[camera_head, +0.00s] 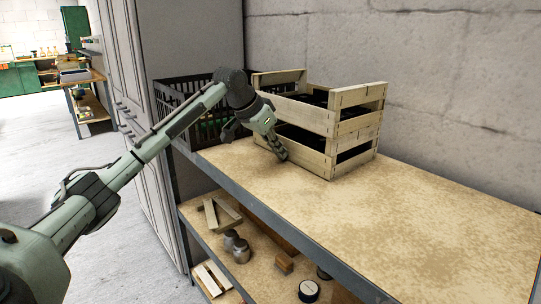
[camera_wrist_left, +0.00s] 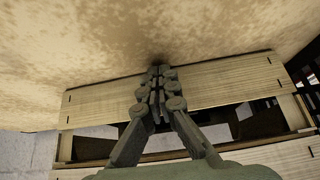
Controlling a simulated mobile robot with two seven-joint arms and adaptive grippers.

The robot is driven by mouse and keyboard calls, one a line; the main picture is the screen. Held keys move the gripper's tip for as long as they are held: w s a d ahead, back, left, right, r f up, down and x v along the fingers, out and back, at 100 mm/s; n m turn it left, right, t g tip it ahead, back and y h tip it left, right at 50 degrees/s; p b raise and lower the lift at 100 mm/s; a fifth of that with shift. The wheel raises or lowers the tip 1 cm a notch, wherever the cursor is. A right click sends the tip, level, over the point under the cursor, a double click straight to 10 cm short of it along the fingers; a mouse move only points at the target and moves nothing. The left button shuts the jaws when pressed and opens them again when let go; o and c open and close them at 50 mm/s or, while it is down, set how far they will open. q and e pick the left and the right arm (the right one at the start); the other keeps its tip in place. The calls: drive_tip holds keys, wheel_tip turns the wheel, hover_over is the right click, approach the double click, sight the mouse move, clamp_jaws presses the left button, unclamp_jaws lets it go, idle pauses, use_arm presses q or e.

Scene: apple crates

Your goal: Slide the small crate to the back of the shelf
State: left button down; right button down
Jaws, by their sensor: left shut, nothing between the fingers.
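A small slatted wooden crate (camera_head: 357,127) stands upright on the top board of the shelf (camera_head: 420,215), close to the grey wall. Its dark inside shows between the slats. My left gripper (camera_head: 282,154) is at the crate's near left side, low down by the board. In the left wrist view the fingers (camera_wrist_left: 158,75) are shut with nothing between them, in front of the crate's lowest slat (camera_wrist_left: 215,88). They look very close to the slat; I cannot tell whether they touch it. My right gripper is in neither view.
A black plastic crate (camera_head: 172,93) stands at the shelf's left end, behind my left arm. The top board is clear to the right. The lower shelf (camera_head: 252,277) holds wood pieces and tins. A grey cabinet (camera_head: 128,60) stands to the left.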

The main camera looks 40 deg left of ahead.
use_arm(q)
drive_tip(key=shift+s+a+r, duration=0.2)
drive_tip(key=shift+s+r, duration=0.05)
drive_tip(key=shift+s, duration=0.45)
drive_tip(key=shift+s+a+r, duration=0.2)
drive_tip(key=shift+s+r, duration=0.05)
drive_tip(key=shift+s, duration=0.4)
wheel_tip(320, 180, up, 6)
idle(0.4)
